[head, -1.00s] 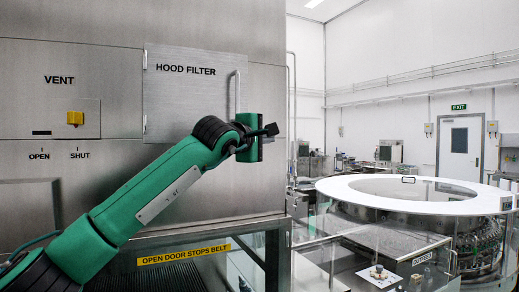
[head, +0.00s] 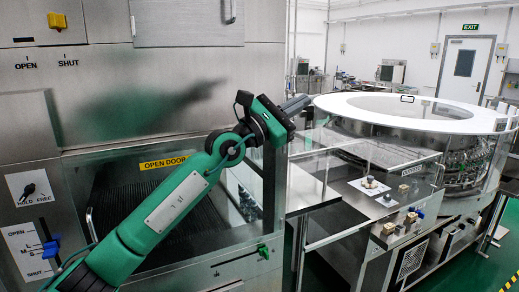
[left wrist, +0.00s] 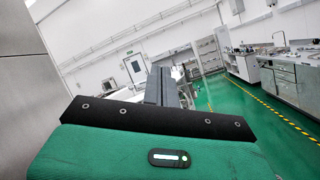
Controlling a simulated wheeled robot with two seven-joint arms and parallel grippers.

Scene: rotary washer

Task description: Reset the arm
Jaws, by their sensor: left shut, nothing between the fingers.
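My left arm, green and black, comes in from the lower left of the head view and bends at a black wrist joint. My left gripper (head: 302,102) is at its end, with grey fingers pointing right and away, in front of the steel cabinet's right edge. In the left wrist view the gripper (left wrist: 158,82) shows as grey fingers close together beyond a black and green housing. It is shut and empty, apart from any surface that I can make out. My right gripper is not in view.
The steel cabinet (head: 180,70) with a glass door panel (head: 90,185) fills the left. A large round washer with a white ring top (head: 345,104) stands at right, behind a bench with small fittings (head: 372,183). Green floor (left wrist: 222,95) is open in the left wrist view.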

